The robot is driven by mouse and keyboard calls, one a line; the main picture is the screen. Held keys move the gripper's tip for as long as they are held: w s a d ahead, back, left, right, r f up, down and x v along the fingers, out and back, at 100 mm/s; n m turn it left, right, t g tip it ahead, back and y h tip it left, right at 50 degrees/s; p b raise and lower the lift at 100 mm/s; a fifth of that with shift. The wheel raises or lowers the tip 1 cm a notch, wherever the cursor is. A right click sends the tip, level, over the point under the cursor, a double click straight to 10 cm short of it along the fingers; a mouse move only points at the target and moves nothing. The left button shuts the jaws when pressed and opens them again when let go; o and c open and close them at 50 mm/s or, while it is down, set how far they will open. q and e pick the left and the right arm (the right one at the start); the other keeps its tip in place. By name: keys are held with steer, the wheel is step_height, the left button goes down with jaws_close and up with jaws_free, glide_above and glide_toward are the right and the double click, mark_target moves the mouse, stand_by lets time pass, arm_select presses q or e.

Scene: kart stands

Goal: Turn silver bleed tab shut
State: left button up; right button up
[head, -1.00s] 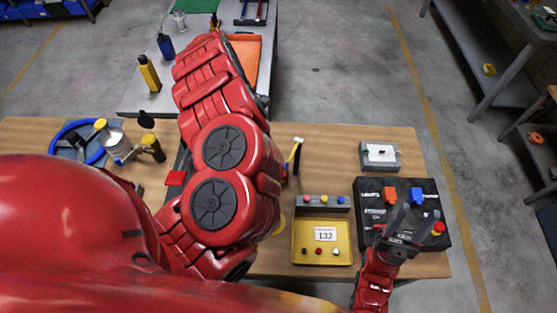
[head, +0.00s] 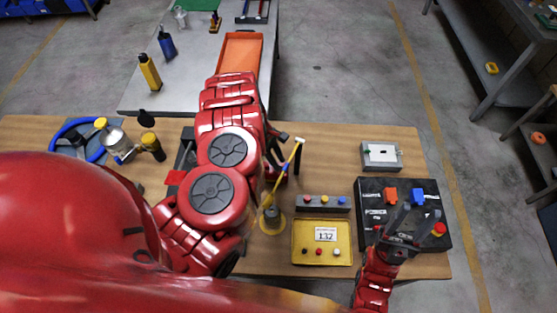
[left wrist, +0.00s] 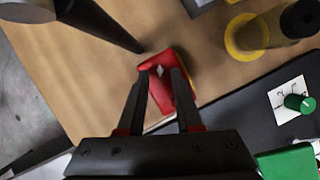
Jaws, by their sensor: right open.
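In the left wrist view, a small silver tab (left wrist: 160,71) shows on top of a red block (left wrist: 157,62). My left gripper (left wrist: 161,73) is open, with one finger on each side of the tab in the picture. I see gaps beside the tab, and I cannot tell the height of the fingertips above it. In the head view, my left arm hides the left gripper and the tab. My right gripper (head: 407,210) is open and empty over the black box on the right.
The black box (head: 362,198) carries orange and blue plugs. A yellow tray (head: 305,258) labelled 132 is beside it. In the left wrist view, a dark cylinder on a yellow ring (left wrist: 236,36) and a green knob (left wrist: 300,103) are near the red block.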

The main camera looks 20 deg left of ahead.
arm_select(q)
steer(key=shift+d+f, duration=0.2)
steer(key=shift+f, duration=0.2)
jaws_close()
stand_by(1.3)
